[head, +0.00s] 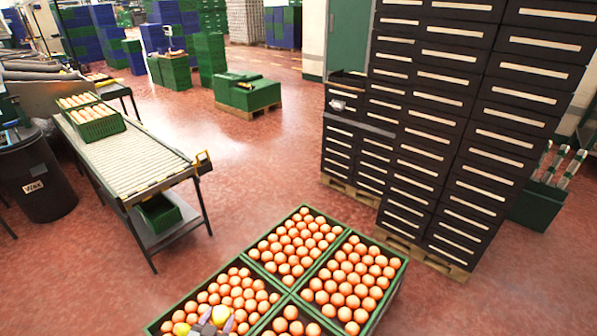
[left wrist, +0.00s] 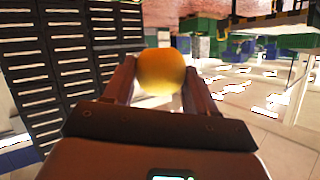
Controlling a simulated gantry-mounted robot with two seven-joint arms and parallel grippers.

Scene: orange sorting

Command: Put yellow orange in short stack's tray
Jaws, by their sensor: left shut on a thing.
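The yellow orange (left wrist: 161,72) is held between the two fingers of my left gripper (left wrist: 160,88) in the left wrist view. In the head view my left gripper (head: 217,322) is at the bottom edge, over the green crates of oranges, with the yellow orange (head: 221,314) between its fingertips. Another yellow fruit (head: 181,329) shows at the bottom edge, left of the gripper. The short stack (head: 352,152) of dark trays stands on a pallet beside the taller stacks, with its top tray (head: 347,79) open. My right gripper is not in view.
Several tall dark stacks (head: 455,130) stand right of and behind the short stack. Green crates (head: 348,234) full of oranges fill the bottom middle. A roller conveyor (head: 135,155) with a green crate of produce stands at left. Red floor between conveyor and stacks is clear.

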